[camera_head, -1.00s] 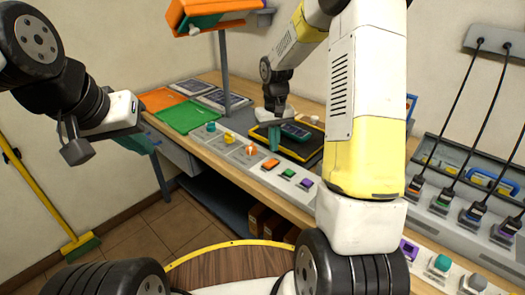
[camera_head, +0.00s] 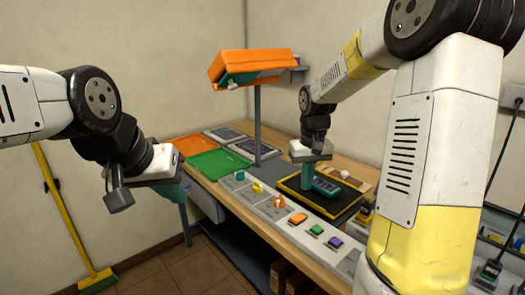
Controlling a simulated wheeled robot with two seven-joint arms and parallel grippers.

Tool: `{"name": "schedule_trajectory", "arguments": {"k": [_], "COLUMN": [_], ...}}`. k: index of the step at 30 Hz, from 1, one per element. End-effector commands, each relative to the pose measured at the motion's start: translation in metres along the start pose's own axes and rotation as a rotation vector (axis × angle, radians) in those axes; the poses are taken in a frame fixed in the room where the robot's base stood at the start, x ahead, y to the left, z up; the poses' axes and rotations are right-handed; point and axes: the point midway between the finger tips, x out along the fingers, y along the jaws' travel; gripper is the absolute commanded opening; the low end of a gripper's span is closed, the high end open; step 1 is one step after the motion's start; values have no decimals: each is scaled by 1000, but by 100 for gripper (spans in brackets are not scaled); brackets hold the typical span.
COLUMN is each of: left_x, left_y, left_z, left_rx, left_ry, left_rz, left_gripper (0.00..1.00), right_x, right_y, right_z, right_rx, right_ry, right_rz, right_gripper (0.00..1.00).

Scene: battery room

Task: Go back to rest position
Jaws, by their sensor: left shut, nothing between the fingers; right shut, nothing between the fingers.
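My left gripper (camera_head: 173,191) is in the air left of the workbench. Its teal fingers point down and right, partly hidden behind the wrist; it is shut and empty. My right gripper (camera_head: 307,182) points down over the black tray with yellow edging (camera_head: 292,193). It is shut and empty, and its teal fingers overlap the left end of a dark green handheld device (camera_head: 327,187) lying in the tray. I cannot tell whether the fingers touch the device.
The wooden workbench (camera_head: 238,213) holds a green mat (camera_head: 219,163), an orange mat (camera_head: 190,145) and a row of coloured parts. A yellow broom (camera_head: 66,215) leans at the left wall.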

Motion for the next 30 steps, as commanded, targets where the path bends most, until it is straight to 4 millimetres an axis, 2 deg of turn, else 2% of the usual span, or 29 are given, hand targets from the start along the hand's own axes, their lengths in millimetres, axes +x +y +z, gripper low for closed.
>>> {"name": "schedule_trajectory", "arguments": {"k": [1,6,12,16,21,25,30], "left_x": [0,0,0,0,0,0,0], "left_y": [0,0,0,0,0,0,0], "left_z": [0,0,0,0,0,0,0], "left_rx": [0,0,0,0,0,0,0], "left_ry": [0,0,0,0,0,0,0], "left_rz": [0,0,0,0,0,0,0], "left_gripper": [0,0,0,0,0,0,0], "right_x": [-23,-76,-115,-128,-132,-132,-132], "right_y": [-3,-13,-27,-36,-44,-46,-46], "right_z": [13,60,121,156,185,193,194], "right_rx": [4,25,47,60,70,71,72], "right_ry": [41,157,295,376,445,464,467], "right_rz": [-1,-22,-63,-96,-129,-139,-141], "right_gripper": [0,0,0,0,0,0,0]}}
